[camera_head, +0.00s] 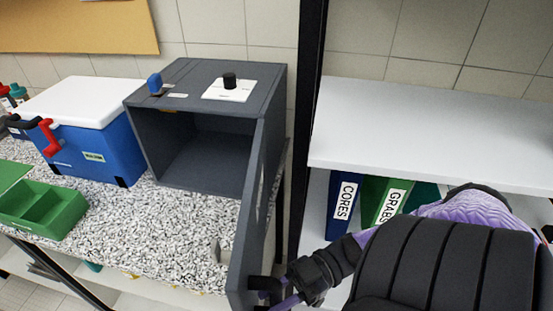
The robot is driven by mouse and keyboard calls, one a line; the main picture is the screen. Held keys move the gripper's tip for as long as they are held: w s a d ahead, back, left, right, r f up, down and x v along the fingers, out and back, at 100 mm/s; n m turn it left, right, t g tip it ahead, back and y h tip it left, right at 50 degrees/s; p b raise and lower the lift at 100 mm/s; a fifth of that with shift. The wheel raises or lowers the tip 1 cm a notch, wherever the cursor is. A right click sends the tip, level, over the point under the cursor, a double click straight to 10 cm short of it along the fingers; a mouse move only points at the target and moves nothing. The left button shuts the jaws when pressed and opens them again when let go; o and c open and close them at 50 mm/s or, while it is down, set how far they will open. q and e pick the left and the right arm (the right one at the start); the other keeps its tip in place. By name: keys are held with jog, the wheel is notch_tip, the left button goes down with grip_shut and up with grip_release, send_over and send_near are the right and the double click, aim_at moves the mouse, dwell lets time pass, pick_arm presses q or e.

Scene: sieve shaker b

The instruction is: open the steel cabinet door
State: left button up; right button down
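The dark grey steel cabinet (208,78) stands on the speckled counter with its front open and its inside showing, seemingly empty. Its door (250,215) is hinged on the right side and stands swung out toward me, seen almost edge-on. A dark handle (264,284) is on the door's outer face near its free edge. My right gripper (286,296) is at this handle, on the right side of the door. Its fingertips are partly cut off by the bottom edge, and I cannot tell whether they close on the handle. My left gripper is not in view.
A black post (309,110) and white shelves (420,125) with binders (343,205) stand right of the door. On the speckled counter (165,240), a blue cooler box (100,150) and a green tray (45,212) are to the left. Small items sit on the cabinet top.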

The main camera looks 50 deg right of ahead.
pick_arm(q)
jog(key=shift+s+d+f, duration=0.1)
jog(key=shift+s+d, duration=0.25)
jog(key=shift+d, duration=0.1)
pick_arm(e)
jog(key=shift+s+d, duration=0.3)
jog(key=shift+s, duration=0.05)
jog(key=shift+c, duration=2.4)
grip_release()
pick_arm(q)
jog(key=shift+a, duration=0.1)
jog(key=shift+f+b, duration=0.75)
pick_arm(e)
jog(key=v, duration=1)
jog(key=shift+w, duration=0.15)
